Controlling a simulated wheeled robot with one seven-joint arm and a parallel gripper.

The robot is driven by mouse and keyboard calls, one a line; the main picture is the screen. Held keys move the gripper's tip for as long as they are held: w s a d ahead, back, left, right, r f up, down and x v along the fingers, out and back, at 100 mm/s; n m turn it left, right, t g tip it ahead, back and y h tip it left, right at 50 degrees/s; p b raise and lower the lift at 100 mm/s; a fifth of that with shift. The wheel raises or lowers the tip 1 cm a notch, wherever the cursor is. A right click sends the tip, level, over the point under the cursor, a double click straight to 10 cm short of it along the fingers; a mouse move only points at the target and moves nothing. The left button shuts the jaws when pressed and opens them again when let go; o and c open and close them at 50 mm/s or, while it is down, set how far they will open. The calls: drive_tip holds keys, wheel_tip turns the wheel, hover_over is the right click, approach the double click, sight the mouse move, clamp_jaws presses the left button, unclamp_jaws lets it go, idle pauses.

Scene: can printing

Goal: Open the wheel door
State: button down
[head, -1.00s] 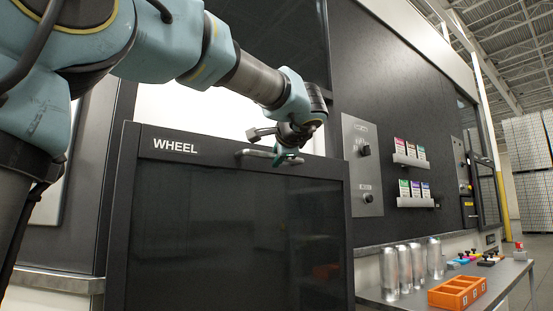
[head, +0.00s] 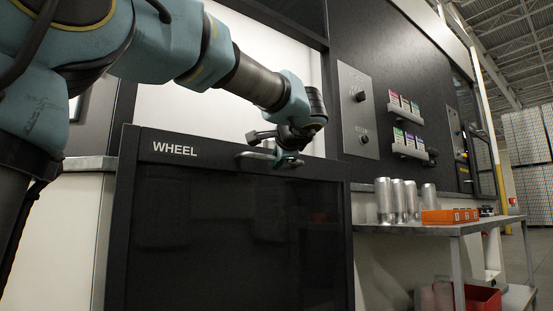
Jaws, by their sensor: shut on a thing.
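The wheel door (head: 225,230) is a dark framed panel with a WHEEL label (head: 175,149) at its upper left. It stands out in front of the machine, below a bright white opening. Its handle (head: 256,157) is a metal bar along the top edge. My gripper (head: 284,158) is at the right part of this handle, shut on it. The fingertips are small and partly hidden by the wrist, so their exact hold is hard to see.
A bench (head: 440,228) at right carries several silver cans (head: 384,201) and an orange tray (head: 450,216). A red bin (head: 480,299) sits below it. Control panels (head: 358,110) and racks of small cartons (head: 404,107) are on the machine wall.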

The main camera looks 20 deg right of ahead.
drive_tip(key=shift+f+b, duration=1.9)
drive_tip(key=shift+f, duration=0.9)
drive_tip(key=c, duration=0.8)
unclamp_jaws()
drive_tip(key=shift+r, duration=0.1)
drive_tip(key=p, duration=0.2)
approach(273, 186)
drive_tip(key=shift+v, duration=2.95)
